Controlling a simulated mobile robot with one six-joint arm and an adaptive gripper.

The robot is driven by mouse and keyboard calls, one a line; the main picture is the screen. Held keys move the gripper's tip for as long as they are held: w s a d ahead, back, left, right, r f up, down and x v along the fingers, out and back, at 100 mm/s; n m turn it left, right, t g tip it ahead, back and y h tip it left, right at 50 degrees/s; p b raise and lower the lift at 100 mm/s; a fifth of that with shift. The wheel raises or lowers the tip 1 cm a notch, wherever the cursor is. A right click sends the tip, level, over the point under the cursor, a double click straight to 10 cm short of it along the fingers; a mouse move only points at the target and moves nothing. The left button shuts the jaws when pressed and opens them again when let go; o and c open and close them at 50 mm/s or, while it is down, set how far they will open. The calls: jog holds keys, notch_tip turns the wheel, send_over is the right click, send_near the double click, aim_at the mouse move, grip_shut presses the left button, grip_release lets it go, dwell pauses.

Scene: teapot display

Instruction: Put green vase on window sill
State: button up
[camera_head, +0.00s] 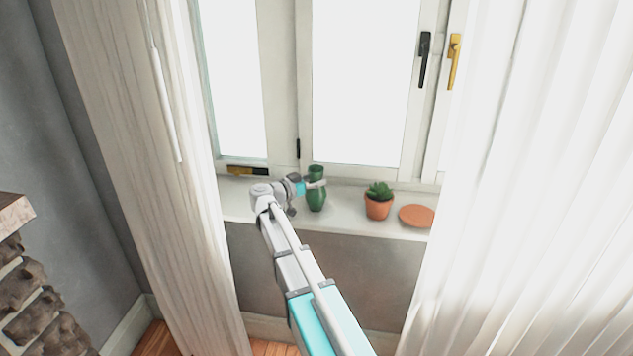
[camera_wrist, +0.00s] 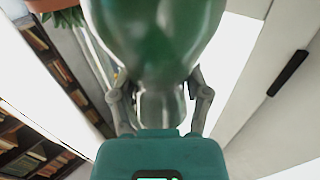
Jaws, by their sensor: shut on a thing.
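The green vase (camera_head: 316,198) is upright over the white window sill (camera_head: 350,214), left of the potted plant. I cannot tell whether its base touches the sill. My gripper (camera_head: 312,184) reaches it from the left and is shut around its narrow neck. In the wrist view the vase (camera_wrist: 155,40) fills the upper middle, with its neck between the two fingers of my gripper (camera_wrist: 160,100). The vase's lower end runs out of the wrist view.
A small succulent in a terracotta pot (camera_head: 378,202) stands on the sill right of the vase. A terracotta saucer (camera_head: 416,215) lies further right. Curtains (camera_head: 150,150) hang at both sides. The window (camera_head: 365,80) is behind. Bookshelves (camera_wrist: 40,120) show in the wrist view.

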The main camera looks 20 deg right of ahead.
jog(key=shift+f, duration=0.2)
jog(key=o, duration=1.3)
jog(key=shift+o, duration=0.2)
jog(key=shift+r, duration=0.15)
jog(key=shift+r, duration=0.15)
jog(key=s+a, duration=0.2)
jog(key=a, duration=0.9)
jog(key=shift+s+a, duration=0.15)
jog(key=shift+a, duration=0.25)
